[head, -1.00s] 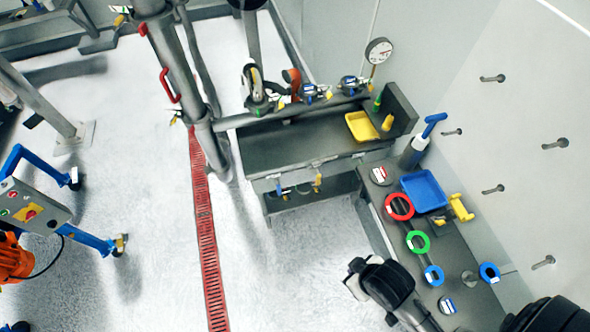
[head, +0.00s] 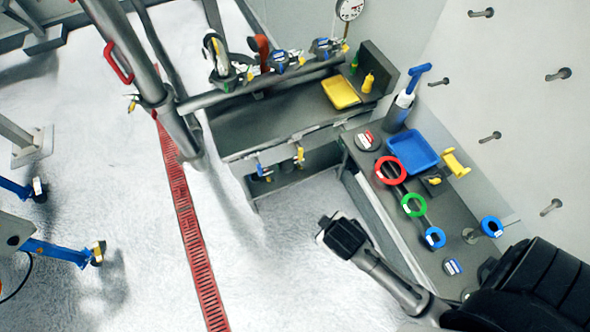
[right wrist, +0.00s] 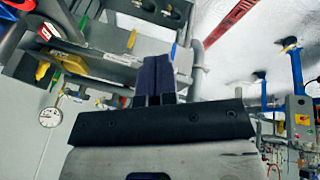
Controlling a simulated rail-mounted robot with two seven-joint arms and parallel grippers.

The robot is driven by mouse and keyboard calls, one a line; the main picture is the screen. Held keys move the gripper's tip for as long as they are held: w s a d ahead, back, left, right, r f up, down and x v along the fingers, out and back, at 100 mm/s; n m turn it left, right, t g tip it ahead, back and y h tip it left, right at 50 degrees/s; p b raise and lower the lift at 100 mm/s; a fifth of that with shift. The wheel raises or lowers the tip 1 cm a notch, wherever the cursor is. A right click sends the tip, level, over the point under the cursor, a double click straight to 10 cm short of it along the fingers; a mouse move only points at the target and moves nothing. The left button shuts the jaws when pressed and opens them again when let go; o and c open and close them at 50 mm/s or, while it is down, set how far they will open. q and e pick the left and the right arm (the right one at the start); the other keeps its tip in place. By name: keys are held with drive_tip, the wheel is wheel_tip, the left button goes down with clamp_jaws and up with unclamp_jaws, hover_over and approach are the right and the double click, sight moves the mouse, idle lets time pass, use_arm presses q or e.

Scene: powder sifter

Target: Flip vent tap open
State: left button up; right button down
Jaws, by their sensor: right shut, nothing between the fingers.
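Several small taps with coloured handles (head: 280,62) sit along the pipe behind the grey basin in the head view. More small valves with blue and yellow handles (head: 299,154) hang at the basin's front edge. I cannot tell which one is the vent tap. My right gripper (head: 342,237) is over the floor, in front of the basin and left of the side bench, apart from all taps. In the right wrist view its dark fingers (right wrist: 157,76) are together and empty, with taps and basin blurred beyond. My left gripper is not in view.
The side bench holds a blue tray (head: 413,150), red (head: 390,171) and green (head: 413,205) rings and a grey bottle with a blue top (head: 402,107). A thick vertical pipe (head: 130,50) stands left. Floor between is clear.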

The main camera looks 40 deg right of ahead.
sight(299, 151)
drive_tip(key=w+d+f+h+b, duration=0.1)
drive_tip(key=w+f+h+b, duration=0.1)
drive_tip(key=w+f+b, duration=0.5)
drive_tip(key=w+d+f+h+b, duration=0.1)
drive_tip(key=w+f+h+b, duration=0.15)
drive_tip(key=f+b, duration=0.45)
drive_tip(key=w+d+f+n+t+h+b, duration=0.1)
drive_tip(key=w+f+h+b, duration=0.3)
drive_tip(key=w+f+b, duration=0.5)
drive_tip(key=w+d+f+n+t+h+b, duration=0.1)
drive_tip(key=w+f+t+h+b, duration=0.3)
drive_tip(key=w+f+b, duration=0.6)
drive_tip(key=shift+w+d+n+h+b, duration=0.3)
drive_tip(key=shift+w+n+b, duration=0.6)
drive_tip(key=shift+w+b, duration=2.3)
drive_tip(key=shift+s+b, duration=0.95)
drive_tip(key=shift+s, duration=0.15)
drive_tip(key=s+d+b+x, duration=0.1)
drive_tip(key=b+x, duration=0.3)
drive_tip(key=x, duration=0.8)
drive_tip(key=shift+s+d, duration=0.5)
drive_tip(key=shift+r, duration=0.1)
